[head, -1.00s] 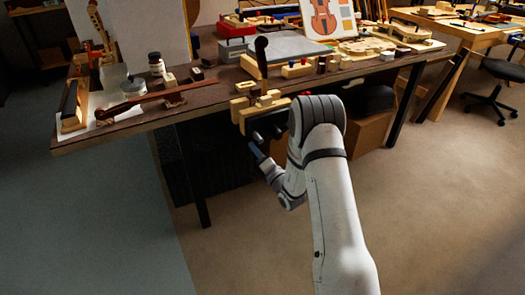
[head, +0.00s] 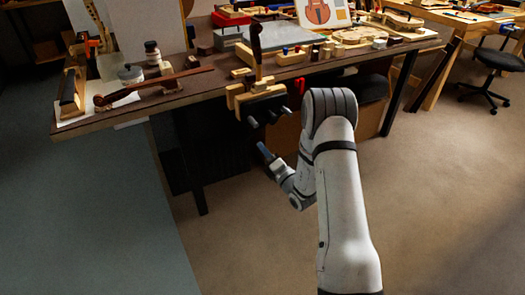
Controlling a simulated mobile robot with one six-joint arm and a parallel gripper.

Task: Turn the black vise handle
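A wooden vise (head: 237,97) is fixed at the front edge of the bench, holding an upright dark violin neck (head: 256,45). Black parts of the vise (head: 264,107), with rounded ends pointing toward me, stick out from its front. I cannot tell which of them is the handle. My gripper (head: 264,149) is below and in front of these black parts, apart from them, with its blue-grey tip pointing up and left. It is too small to tell whether its fingers are open or shut. Nothing shows held in it.
The bench top (head: 200,85) carries jars, a dark neck piece (head: 150,88), small wooden blocks and a violin body form (head: 360,36). A dark bench leg (head: 192,175) stands left of my arm. A cardboard box (head: 285,138) is under the bench.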

